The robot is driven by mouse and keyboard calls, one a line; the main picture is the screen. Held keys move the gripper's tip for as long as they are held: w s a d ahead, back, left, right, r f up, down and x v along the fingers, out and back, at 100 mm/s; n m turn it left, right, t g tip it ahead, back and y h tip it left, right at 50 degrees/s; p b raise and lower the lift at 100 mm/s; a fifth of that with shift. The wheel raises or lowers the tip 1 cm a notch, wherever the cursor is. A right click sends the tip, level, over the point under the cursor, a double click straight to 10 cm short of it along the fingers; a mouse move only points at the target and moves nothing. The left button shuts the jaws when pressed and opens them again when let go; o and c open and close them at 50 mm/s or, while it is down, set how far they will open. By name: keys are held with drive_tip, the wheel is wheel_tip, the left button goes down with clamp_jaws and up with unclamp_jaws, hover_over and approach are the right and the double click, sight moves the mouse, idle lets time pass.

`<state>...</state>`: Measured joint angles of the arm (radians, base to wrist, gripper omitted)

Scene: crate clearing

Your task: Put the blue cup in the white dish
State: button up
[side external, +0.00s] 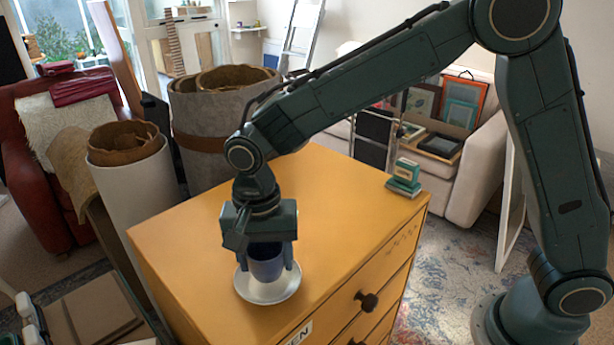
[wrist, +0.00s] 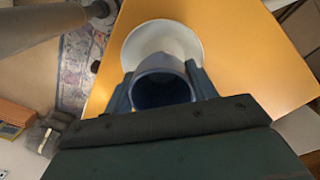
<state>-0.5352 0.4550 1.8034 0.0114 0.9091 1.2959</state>
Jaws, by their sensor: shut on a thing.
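The blue cup (side external: 267,264) is upright between the fingers of my gripper (side external: 268,262), which is shut on it. In the side view the cup is over the white dish (side external: 262,294), at or just above its surface; I cannot tell whether its base touches. The dish lies on the yellow chest of drawers near its front edge. The wrist view shows the open rim of the cup (wrist: 162,88) between my two fingers (wrist: 160,88), with the dish (wrist: 144,36) showing beyond it. The part of the dish under the cup is hidden.
A green stamp-like object (side external: 405,178) stands at the right corner of the yellow chest top (side external: 330,200). Large rolls (side external: 212,120) stand close behind the chest on the left. The rest of the top is clear.

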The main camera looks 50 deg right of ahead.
drive_tip(key=shift+f, duration=1.3)
drive_tip(key=shift+f, duration=0.15)
drive_tip(key=o, duration=0.8)
wheel_tip(320, 180, up, 12)
drive_tip(key=shift+w+a+r, duration=0.1)
drive_tip(key=shift+r, duration=0.05)
